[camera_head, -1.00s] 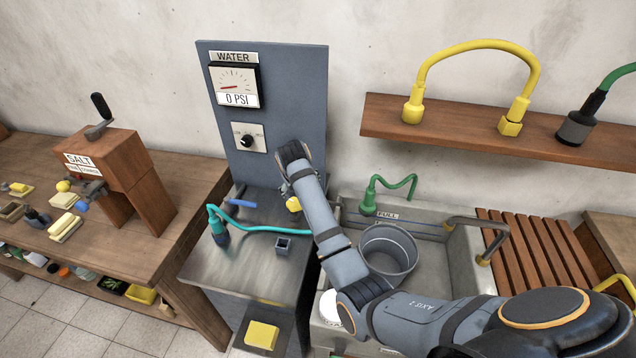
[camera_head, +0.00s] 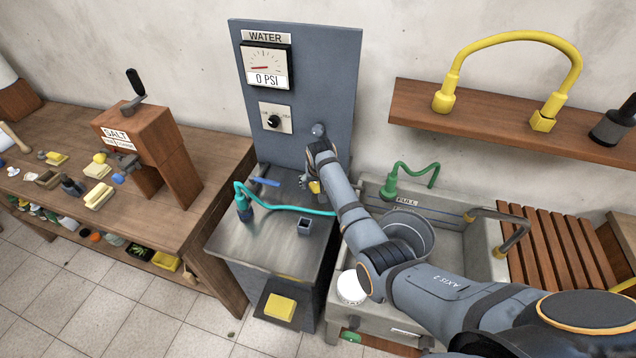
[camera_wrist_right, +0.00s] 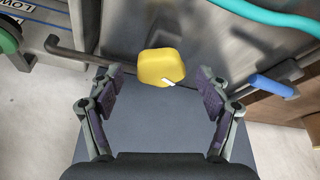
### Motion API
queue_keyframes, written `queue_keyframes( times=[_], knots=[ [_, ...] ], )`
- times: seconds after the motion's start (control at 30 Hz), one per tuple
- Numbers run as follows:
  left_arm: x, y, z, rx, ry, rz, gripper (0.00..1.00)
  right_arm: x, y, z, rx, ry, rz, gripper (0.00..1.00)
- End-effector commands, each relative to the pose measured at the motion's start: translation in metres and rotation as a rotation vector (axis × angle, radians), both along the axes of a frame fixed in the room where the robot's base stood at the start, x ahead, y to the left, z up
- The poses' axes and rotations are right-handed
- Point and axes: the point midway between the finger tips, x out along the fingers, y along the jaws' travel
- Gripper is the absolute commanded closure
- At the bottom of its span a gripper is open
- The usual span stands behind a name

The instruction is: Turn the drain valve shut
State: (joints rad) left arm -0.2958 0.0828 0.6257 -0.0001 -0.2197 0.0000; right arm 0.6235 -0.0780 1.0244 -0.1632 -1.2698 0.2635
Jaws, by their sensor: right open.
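My right gripper (camera_head: 310,188) is open beside the water panel, above the right side of the metal bench. A yellow knob (camera_head: 315,187) shows at its fingers. In the right wrist view the yellow knob (camera_wrist_right: 161,66) with a small white mark lies between and beyond the open fingertips (camera_wrist_right: 158,85), with visible gaps on both sides. A blue-handled lever (camera_head: 265,182) is on the bench to the left; its blue grip also shows in the right wrist view (camera_wrist_right: 272,86). No label marks which part is the drain valve. My left gripper is not in view.
The water panel (camera_head: 300,85) has a gauge (camera_head: 265,66) reading 0 PSI and a dial (camera_head: 273,121). A teal hose (camera_head: 285,207) crosses the bench. A bucket (camera_head: 402,235) stands in the sink to the right. A green part (camera_head: 350,336) shows below the sink front.

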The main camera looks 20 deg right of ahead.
Motion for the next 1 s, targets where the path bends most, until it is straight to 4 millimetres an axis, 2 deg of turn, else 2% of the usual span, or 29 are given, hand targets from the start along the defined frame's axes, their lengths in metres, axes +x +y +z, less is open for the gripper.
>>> queue_keyframes(
  times=[0.3,0.7,1.0],
  knots=[
    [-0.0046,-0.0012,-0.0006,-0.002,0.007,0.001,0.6,0.0013,-0.0004,-0.0025,0.0,-0.001,0.0,0.25],
    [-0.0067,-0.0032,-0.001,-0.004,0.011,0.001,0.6,0.0011,-0.0004,-0.0023,0.0,0.0,0.0,0.77],
    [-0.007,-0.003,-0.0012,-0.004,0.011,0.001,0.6,0.0015,0.0004,-0.0021,-0.001,-0.001,-0.046,0.78]
  ],
)
